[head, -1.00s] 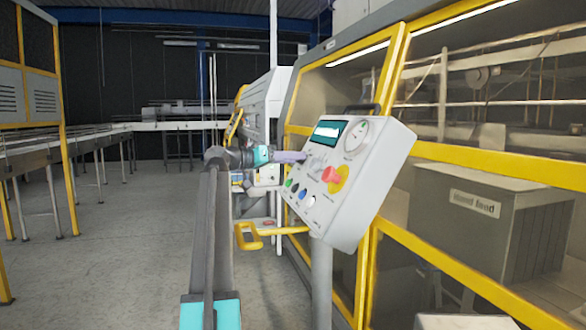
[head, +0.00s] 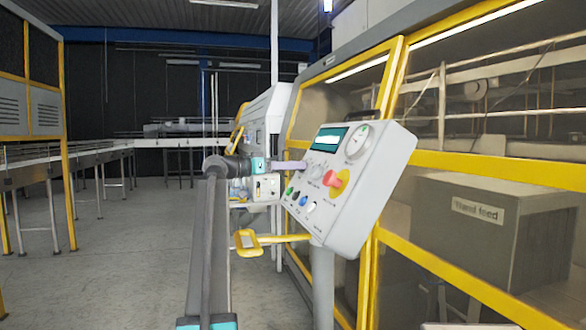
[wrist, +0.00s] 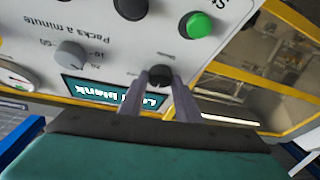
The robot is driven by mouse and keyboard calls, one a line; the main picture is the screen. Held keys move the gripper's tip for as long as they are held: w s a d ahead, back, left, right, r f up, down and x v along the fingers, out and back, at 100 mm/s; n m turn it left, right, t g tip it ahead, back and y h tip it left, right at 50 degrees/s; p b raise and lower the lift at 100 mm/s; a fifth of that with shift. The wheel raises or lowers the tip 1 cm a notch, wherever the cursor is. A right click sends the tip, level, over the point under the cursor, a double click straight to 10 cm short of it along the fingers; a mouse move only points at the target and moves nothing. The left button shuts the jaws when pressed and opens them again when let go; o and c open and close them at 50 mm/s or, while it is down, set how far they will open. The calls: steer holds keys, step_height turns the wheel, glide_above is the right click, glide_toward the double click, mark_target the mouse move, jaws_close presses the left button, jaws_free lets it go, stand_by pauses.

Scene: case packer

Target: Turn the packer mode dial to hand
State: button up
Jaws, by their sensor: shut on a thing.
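The control panel (head: 365,205) is a tilted light-grey box on a post. My gripper (head: 304,167) reaches its left side in the head view, where the fingers hide what they hold. In the wrist view, upside down, my gripper (wrist: 160,82) is shut on a small black dial (wrist: 159,75), one finger on each side. The dial's small labels are too blurred to read, so its setting is unclear. It sits between the lit screen (wrist: 112,98) and a green button (wrist: 200,25).
A grey "Packs a minute" knob (wrist: 70,53) and another dark knob (wrist: 130,7) are close to my fingers. A red stop button (head: 339,181) on yellow is on the panel. A yellow handle (head: 248,243) juts out below. Open floor (head: 110,260) lies left.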

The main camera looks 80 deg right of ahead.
steer(key=o, duration=1)
steer(key=shift+r, duration=0.2)
steer(key=shift+o, duration=0.3)
steer(key=shift+f, duration=0.1)
steer(key=shift+w+a, duration=0.1)
steer(key=v, duration=1.3)
steer(key=shift+w, duration=0.2)
steer(key=shift+a, duration=0.15)
